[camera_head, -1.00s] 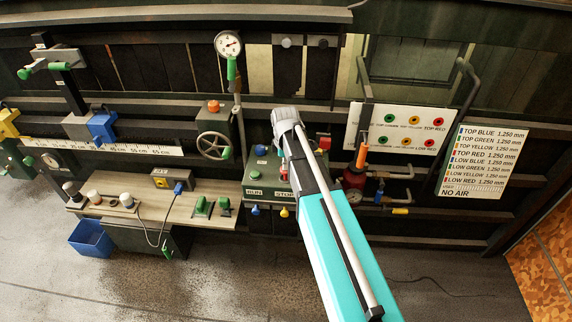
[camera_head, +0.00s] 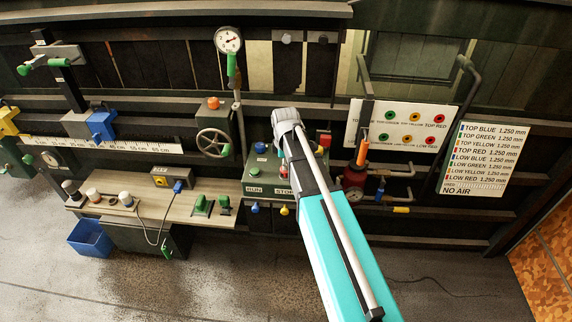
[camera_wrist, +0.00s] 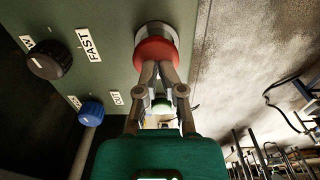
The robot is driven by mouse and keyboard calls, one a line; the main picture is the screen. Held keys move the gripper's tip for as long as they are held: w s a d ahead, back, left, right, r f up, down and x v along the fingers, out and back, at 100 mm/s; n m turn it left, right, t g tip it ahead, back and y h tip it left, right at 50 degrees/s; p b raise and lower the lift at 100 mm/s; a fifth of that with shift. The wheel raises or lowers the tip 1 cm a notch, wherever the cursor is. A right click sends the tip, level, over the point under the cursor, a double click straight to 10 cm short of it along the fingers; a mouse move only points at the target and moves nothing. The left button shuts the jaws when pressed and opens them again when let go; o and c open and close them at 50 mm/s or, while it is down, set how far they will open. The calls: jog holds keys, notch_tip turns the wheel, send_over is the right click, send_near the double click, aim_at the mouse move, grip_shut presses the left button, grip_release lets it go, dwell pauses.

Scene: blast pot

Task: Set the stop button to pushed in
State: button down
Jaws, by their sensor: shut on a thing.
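In the wrist view a red round button (camera_wrist: 156,52) with a metal collar stands out from a green panel. My gripper (camera_wrist: 158,66) has its fingers drawn together at the red button, tips against its near side. How far in the button sits is not clear. In the head view the green control box (camera_head: 254,189) carries RUN and STOP labels, and a red button (camera_head: 283,171) shows above the STOP label. My arm covers part of the box and hides my fingertips there. I cannot tell which red part of the box the wrist view shows.
A black knob (camera_wrist: 49,60) by a FAST label and a blue knob (camera_wrist: 91,113) sit beside the button. A handwheel (camera_head: 213,143) is left of the box, a workbench (camera_head: 150,211) further left. Pipes and a red-bodied regulator (camera_head: 354,179) are to the right.

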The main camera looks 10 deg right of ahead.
jog(key=shift+s+f, duration=0.1)
jog(key=shift+s, duration=0.15)
jog(key=shift+w+r+p, duration=0.2)
jog(key=shift+r+p, duration=0.45)
jog(key=shift+p, duration=0.35)
notch_tip(320, 180, up, 13)
jog(key=p, duration=1.2)
jog(key=shift+p, duration=0.4)
jog(key=shift+f, duration=0.1)
jog(key=s+m, duration=1.4)
jog(key=s, duration=0.2)
jog(key=shift+d, duration=0.25)
